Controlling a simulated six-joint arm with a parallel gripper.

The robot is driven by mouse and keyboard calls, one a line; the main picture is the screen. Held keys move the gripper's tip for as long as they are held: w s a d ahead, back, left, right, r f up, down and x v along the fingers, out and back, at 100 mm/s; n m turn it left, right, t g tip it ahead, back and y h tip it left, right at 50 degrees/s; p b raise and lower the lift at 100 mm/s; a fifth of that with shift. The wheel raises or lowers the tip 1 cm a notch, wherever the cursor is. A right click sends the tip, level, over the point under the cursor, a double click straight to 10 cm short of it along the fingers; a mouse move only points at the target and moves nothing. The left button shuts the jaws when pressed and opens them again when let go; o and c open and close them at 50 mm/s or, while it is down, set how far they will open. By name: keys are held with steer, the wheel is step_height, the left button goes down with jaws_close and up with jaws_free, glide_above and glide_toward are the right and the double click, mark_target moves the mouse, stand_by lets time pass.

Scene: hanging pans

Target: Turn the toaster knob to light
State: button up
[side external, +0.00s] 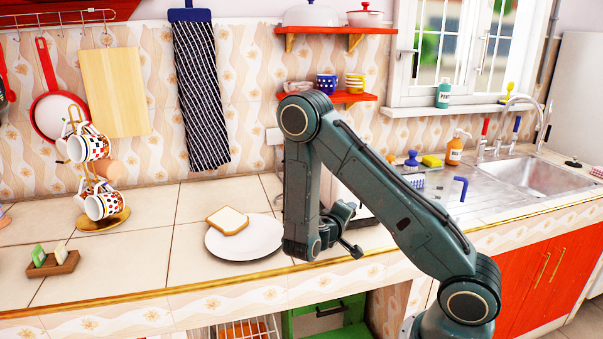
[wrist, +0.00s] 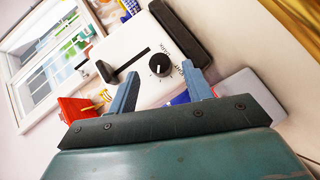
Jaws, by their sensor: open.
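The toaster (wrist: 137,45) is white, with a black knob (wrist: 160,65) on its face and a dark slot with a lever (wrist: 105,71) beside it. The knob has a pale pointer line; small lettering around it is too blurred to read surely. In the wrist view my gripper (wrist: 164,74) is open, one finger on each side of the knob, with nothing held. I cannot tell whether a finger touches the toaster. In the side view my gripper (side external: 348,232) is in front of the toaster (side external: 338,192), which my arm mostly hides; the knob is not visible there.
A plate (side external: 262,245) with a bread slice (side external: 227,220) sits left of my gripper. A mug stand (side external: 100,225) and a small wooden holder (side external: 55,264) are farther left. The sink (side external: 535,175) is at the right. A shelf (side external: 350,97) hangs above; the counter's left middle is clear.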

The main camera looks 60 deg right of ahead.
steer(key=shift+x, duration=1.3)
steer(key=c, duration=1)
